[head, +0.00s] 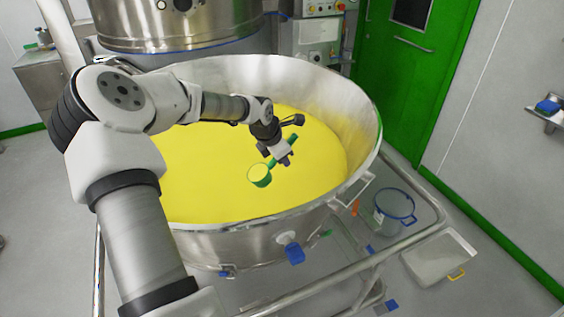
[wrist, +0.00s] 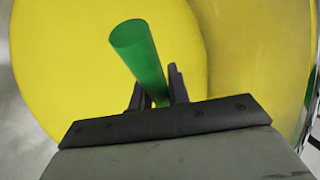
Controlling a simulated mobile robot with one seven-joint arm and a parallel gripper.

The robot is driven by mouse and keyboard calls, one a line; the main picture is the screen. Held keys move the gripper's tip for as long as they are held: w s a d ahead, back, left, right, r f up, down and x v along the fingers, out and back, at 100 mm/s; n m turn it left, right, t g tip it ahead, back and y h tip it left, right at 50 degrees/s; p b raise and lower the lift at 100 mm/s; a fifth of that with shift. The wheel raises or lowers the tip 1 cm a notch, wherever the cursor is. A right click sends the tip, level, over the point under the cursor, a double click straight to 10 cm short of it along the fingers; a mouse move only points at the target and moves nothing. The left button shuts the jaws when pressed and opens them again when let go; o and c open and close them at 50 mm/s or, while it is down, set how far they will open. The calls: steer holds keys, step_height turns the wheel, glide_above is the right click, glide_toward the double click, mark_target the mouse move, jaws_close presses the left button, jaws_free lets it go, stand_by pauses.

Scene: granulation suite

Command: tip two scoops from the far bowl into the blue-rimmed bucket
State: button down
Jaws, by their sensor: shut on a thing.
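A large steel bowl (head: 352,92) holds a broad bed of yellow powder (head: 205,170); the powder also shows in the wrist view (wrist: 60,60). My gripper (head: 281,157) is over the bowl, shut on the handle of a green scoop (head: 260,182). The scoop's cup looks filled with yellow, level with its rim, and appears just above the powder; the exact gap is unclear. In the wrist view the green handle (wrist: 138,55) stands between my fingers and the cup is hidden. The clear blue-rimmed bucket (head: 393,207) stands outside the bowl at the right; no yellow shows in it.
A metal rail (head: 375,258) runs around the bowl's front and right. A blue-capped outlet (head: 293,252) juts from the bowl's front. A steel vessel (head: 180,25) stands behind. Floor is clear at the left.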

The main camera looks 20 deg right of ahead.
steer(key=shift+y, duration=0.6)
steer(key=shift+d+r, duration=0.25)
steer(key=shift+r, duration=0.65)
steer(key=shift+d+r, duration=0.3)
steer(key=shift+r, duration=0.55)
steer(key=shift+d+r, duration=0.25)
steer(key=shift+r, duration=0.65)
steer(key=shift+d+r+y, duration=0.35)
steer(key=shift+r+y, duration=0.2)
steer(key=shift+r, duration=0.05)
steer(key=shift+d+r+y, duration=0.3)
steer(key=shift+r+y, duration=0.25)
steer(key=shift+r, duration=0.05)
